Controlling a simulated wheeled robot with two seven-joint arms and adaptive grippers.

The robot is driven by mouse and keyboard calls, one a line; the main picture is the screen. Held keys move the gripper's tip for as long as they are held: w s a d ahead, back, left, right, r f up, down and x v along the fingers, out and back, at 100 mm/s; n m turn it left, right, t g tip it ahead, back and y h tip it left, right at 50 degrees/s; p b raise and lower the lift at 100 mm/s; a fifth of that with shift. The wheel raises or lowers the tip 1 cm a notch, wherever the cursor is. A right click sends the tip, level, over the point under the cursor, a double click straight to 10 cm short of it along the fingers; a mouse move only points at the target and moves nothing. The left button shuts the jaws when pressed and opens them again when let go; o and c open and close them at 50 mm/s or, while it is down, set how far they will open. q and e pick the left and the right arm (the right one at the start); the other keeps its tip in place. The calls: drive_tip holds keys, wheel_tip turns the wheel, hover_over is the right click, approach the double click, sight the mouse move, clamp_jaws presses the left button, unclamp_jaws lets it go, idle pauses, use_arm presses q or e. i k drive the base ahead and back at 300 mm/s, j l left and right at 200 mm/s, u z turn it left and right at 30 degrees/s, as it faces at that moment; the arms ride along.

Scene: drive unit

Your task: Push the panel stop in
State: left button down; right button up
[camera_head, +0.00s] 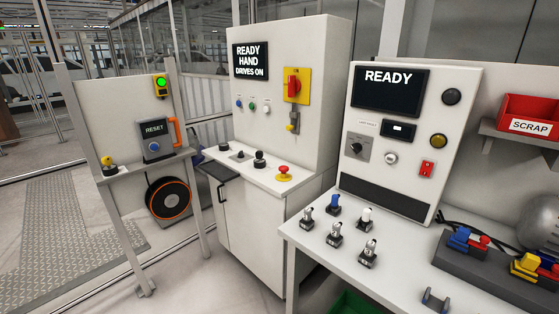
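A red mushroom stop button (284,170) with a yellow base sits at the right end of the sloped ledge of the tall white control cabinet (300,120). Its red head stands above the yellow base; I cannot tell for sure whether it is latched. The cabinet screen (251,61) reads "READY HAND DRIVES ON". A red rotary switch on a yellow plate (296,85) is higher on the cabinet. Neither of my grippers shows in the head view, and nothing touches the stop button.
Black knobs (260,159) stand left of the button on the ledge. A white bench (310,232) with several small valve-like parts stands in front at right, under a second panel (412,130) reading "READY". A stand with a reset box (154,137) is at left. Floor between is clear.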

sight(283, 169)
drive_tip(key=i+j+z, duration=0.1)
drive_tip(key=i+j, duration=0.35)
drive_tip(key=j, duration=0.2)
drive_tip(key=i+j+z, duration=0.15)
drive_tip(key=j, duration=0.2)
drive_tip(key=i, duration=0.05)
